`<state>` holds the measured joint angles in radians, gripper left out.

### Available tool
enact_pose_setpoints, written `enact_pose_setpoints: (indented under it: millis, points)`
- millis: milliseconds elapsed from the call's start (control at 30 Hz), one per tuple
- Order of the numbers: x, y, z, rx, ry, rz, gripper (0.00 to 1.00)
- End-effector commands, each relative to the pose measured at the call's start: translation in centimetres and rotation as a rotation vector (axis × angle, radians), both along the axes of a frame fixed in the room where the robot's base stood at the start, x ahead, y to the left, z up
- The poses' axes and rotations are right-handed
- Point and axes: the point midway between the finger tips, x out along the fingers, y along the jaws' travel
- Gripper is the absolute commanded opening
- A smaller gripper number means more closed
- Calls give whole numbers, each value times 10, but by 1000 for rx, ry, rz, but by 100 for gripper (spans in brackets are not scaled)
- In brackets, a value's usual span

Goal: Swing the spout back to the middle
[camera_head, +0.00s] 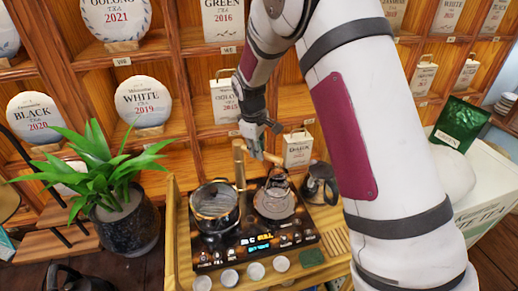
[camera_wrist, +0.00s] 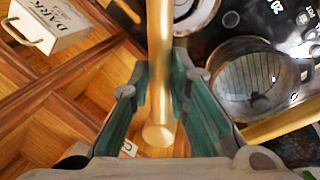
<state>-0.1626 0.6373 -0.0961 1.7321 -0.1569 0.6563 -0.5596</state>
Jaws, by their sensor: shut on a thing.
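The brass spout (camera_head: 272,158) is a rod near the back of the tea stove, beside an upright post (camera_head: 239,162). Its visible end is above the kettle (camera_head: 274,199) on the right hob. In the wrist view the spout (camera_wrist: 160,30) runs between the two teal finger pads and ends in a round cap below. My gripper (camera_head: 264,140) is shut on the spout; it also shows in the wrist view (camera_wrist: 160,75). In the head view the fingers hide part of the rod, so its joint with the post is not clear.
A dark pot with a glass lid (camera_head: 214,206) stands on the left hob. A dark jug (camera_head: 319,184) stands right of the kettle. Shelves of tea cakes and boxes (camera_head: 298,148) rise close behind. A potted plant (camera_head: 125,222) stands on the left.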

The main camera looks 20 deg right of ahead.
Motion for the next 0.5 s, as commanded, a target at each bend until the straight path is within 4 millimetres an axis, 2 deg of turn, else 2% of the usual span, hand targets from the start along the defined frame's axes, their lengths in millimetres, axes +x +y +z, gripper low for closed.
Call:
enact_pose_setpoints:
  millis: [267,500]
  points:
    - [-7,11,0,0,0,-141,0]
    - [-14,26,-1,-1,1,-344,0]
